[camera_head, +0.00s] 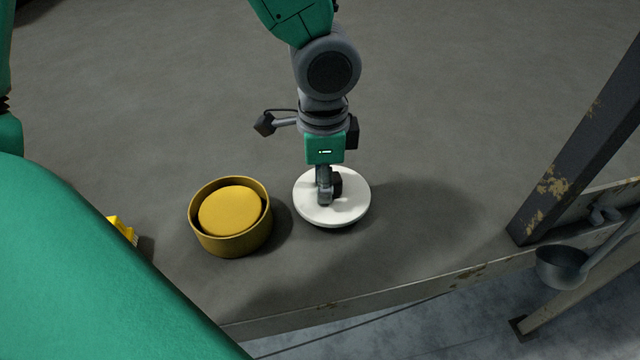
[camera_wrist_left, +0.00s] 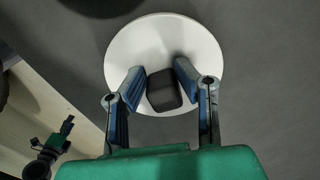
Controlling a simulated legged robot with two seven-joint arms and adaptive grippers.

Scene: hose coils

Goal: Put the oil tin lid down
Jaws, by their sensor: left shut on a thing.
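The oil tin lid is a white round disc (camera_head: 352,208) with a dark block-like knob (camera_wrist_left: 163,91) at its middle. My left gripper (camera_head: 325,190) points down over it and is shut on the knob, with one finger on each side in the left wrist view (camera_wrist_left: 161,82). The lid looks level and is on or just above the grey tabletop; I cannot tell whether it touches. A round ochre-yellow tin (camera_head: 230,243) with a paler yellow disc-like surface inside its rim stands just left of the lid, apart from it. My right gripper does not show.
The grey table (camera_head: 430,130) is bare behind and right of the lid. Its front edge (camera_head: 400,295) runs close below. A rusty dark post (camera_head: 580,140) and a hanging ladle (camera_head: 563,266) are at the right. A small yellow thing (camera_head: 122,228) is partly hidden at left.

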